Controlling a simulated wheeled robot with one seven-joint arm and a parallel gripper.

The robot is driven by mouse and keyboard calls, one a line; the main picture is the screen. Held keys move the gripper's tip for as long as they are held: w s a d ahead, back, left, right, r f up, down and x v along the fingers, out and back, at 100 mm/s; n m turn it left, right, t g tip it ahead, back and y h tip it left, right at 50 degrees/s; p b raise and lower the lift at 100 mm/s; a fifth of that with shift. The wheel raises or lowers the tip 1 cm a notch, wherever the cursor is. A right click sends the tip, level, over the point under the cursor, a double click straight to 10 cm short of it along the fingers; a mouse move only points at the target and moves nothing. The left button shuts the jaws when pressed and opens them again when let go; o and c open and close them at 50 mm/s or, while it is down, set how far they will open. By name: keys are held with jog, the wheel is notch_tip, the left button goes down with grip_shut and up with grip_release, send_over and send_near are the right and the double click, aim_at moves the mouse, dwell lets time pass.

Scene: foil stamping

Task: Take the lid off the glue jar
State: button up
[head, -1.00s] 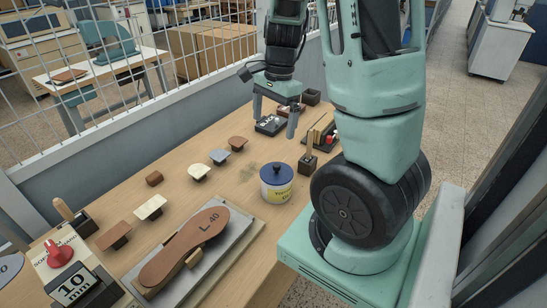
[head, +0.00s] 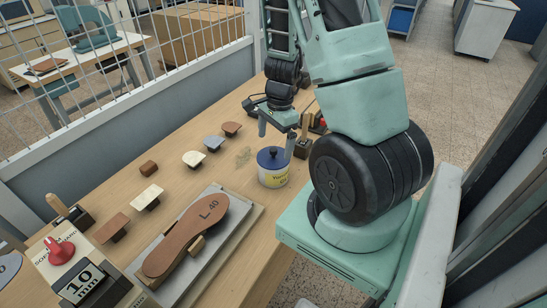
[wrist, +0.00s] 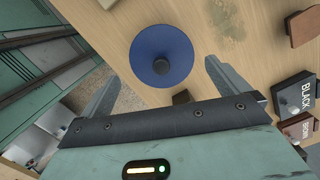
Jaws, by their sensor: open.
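The glue jar (head: 274,179) stands upright on the table, cream with a yellow label. Its blue lid (head: 266,160) with a dark knob is on top. The wrist view shows the lid (wrist: 150,50) from above, with the knob (wrist: 161,66) near its middle. My gripper (head: 276,134) is open and empty, above and just behind the jar in the head view. In the wrist view my gripper's fingers (wrist: 160,85) are spread wide, with the lid lying ahead of and between the fingertips. Neither finger appears to touch the lid.
A brown shoe sole (head: 190,232) marked L 40 lies on a grey plate left of the jar. Several leather swatches on stands (head: 194,158) line the table. Ink pads marked BLACK (wrist: 291,95) and brown (wrist: 298,129) lie to the right in the wrist view.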

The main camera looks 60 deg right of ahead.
aim_at(274, 149)
jog(key=f, duration=0.4)
jog(key=shift+w+a+f, duration=0.1)
jog(key=shift+a+f, duration=0.05)
jog(key=shift+a, duration=0.05)
jog(key=shift+c, duration=0.3)
jog(key=c, duration=0.6)
